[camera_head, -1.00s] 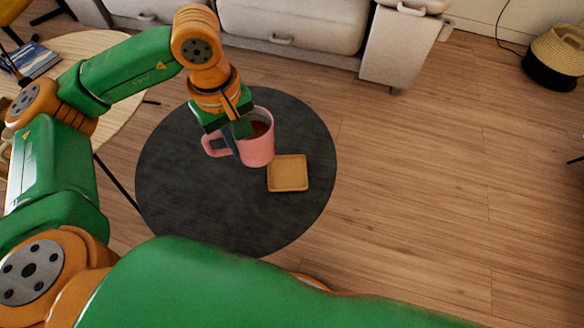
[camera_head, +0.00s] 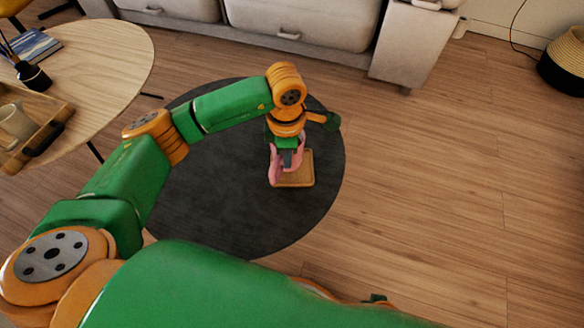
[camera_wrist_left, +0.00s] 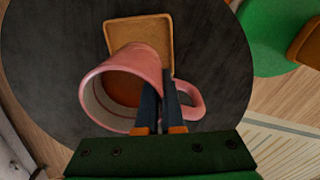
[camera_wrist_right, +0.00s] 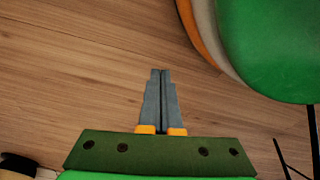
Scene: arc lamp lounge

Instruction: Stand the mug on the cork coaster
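In the left wrist view, the coaster (camera_wrist_left: 143,32) shows beyond the mug's rim. I cannot tell whether they touch. My right gripper (camera_wrist_right: 160,75) is shut and empty over wooden floor.
The dark round surface (camera_head: 225,215) has free room around the coaster. A round wooden table (camera_head: 105,60) at left holds a tray (camera_head: 52,118), a cup and a book. A pale sofa (camera_head: 300,25) stands behind; a basket (camera_head: 566,60) is at far right.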

